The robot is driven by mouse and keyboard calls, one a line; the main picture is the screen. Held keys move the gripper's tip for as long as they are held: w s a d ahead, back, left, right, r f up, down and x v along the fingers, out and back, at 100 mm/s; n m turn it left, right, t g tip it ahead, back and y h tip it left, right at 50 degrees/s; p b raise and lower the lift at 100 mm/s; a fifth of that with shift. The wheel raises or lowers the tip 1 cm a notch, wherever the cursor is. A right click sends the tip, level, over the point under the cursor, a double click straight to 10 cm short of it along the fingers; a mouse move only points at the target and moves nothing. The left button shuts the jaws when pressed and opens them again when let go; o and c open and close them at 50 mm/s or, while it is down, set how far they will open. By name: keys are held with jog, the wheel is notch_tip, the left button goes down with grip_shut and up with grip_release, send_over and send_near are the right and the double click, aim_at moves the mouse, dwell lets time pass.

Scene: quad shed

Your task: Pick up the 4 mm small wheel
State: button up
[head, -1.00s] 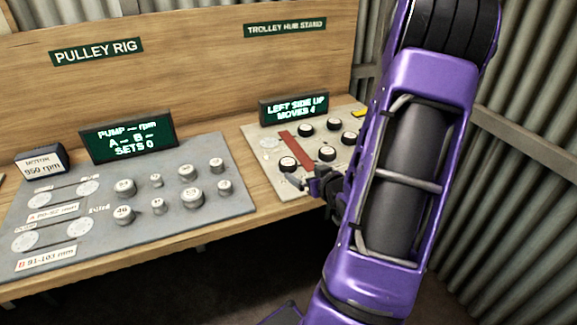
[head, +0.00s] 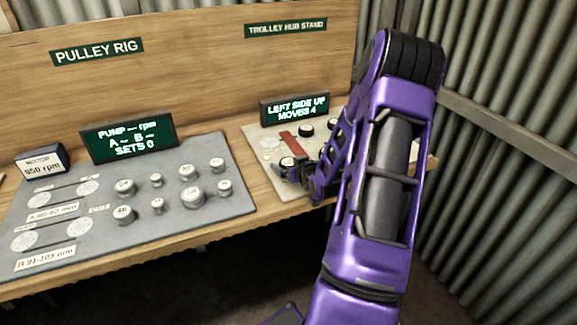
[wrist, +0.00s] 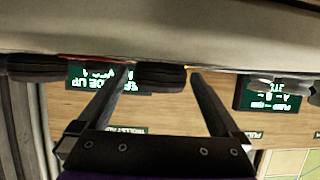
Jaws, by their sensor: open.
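Several small dark wheels with pale tops stand on the trolley hub stand (head: 262,130). Their size marks are too small to read, so I cannot tell which is the 4 mm one. The front left wheel (head: 287,162) is right at my gripper (head: 292,173) in the head view. In the wrist view, which is upside down, my gripper (wrist: 160,80) is open. A dark wheel (wrist: 160,77) shows between its two fingers, with no clear grip on it. Another dark wheel (wrist: 36,68) is to the left. My arm hides the stand's right part.
A red strip (head: 294,141) lies across the stand, beside another wheel (head: 306,130). The stand's display (head: 295,108) rises behind. To the left, the pulley rig board (head: 90,215) holds several grey pulleys. A corrugated wall stands on the right.

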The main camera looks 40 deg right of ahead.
jog(key=shift+c, duration=0.3)
jog(key=c, duration=1.3)
